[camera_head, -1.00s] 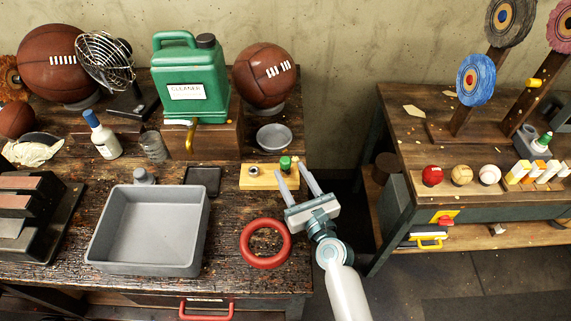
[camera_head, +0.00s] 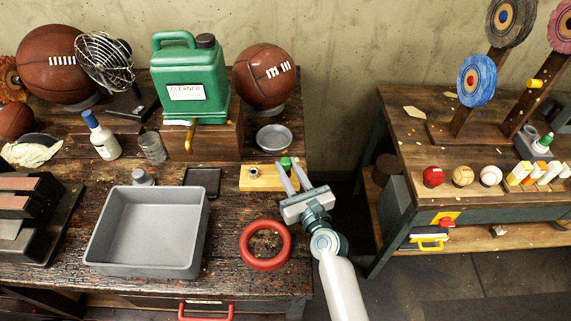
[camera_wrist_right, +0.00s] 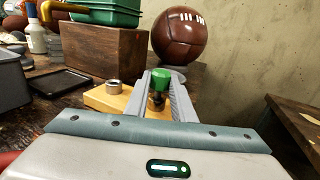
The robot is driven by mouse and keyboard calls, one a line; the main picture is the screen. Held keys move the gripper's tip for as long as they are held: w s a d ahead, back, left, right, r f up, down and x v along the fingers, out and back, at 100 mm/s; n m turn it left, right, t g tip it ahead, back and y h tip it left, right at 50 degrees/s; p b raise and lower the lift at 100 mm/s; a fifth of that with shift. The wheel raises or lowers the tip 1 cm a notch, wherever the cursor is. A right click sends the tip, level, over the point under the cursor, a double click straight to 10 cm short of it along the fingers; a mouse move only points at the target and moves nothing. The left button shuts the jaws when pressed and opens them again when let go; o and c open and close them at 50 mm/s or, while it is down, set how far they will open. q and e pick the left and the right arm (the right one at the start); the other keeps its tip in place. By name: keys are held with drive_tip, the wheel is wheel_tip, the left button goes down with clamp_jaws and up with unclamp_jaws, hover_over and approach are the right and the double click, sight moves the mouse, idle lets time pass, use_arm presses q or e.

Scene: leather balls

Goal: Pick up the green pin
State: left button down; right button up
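The green pin (camera_head: 286,162) stands upright at the right end of a yellow wooden block (camera_head: 261,183) on the left workbench. In the right wrist view the pin's green head (camera_wrist_right: 160,79) shows above a darker shaft. My right gripper (camera_head: 288,165) reaches in from the lower right, with one finger on each side of the pin. In the right wrist view its fingers (camera_wrist_right: 160,90) close in on the pin's sides with hardly any gap. The pin's lower end is partly hidden. My left gripper is not in view.
A metal ring (camera_head: 253,171) sits on the block's left end. A red ring (camera_head: 265,261) and a grey bin (camera_head: 147,247) lie nearer the front. A wooden box (camera_head: 214,140) with a green canister (camera_head: 190,85) and a brown ball (camera_head: 264,75) stand behind. A second bench (camera_head: 480,205) is to the right.

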drive_tip(key=shift+r, duration=0.15)
drive_tip(key=shift+r+p, duration=0.75)
drive_tip(key=shift+p, duration=0.15)
wheel_tip(320, 180, up, 3)
drive_tip(key=p, duration=0.3)
drive_tip(key=s+d+r+p, duration=0.3)
drive_tip(key=d+r+p, duration=0.3)
drive_tip(key=d, duration=0.5)
drive_tip(key=shift+s+d+r, duration=0.15)
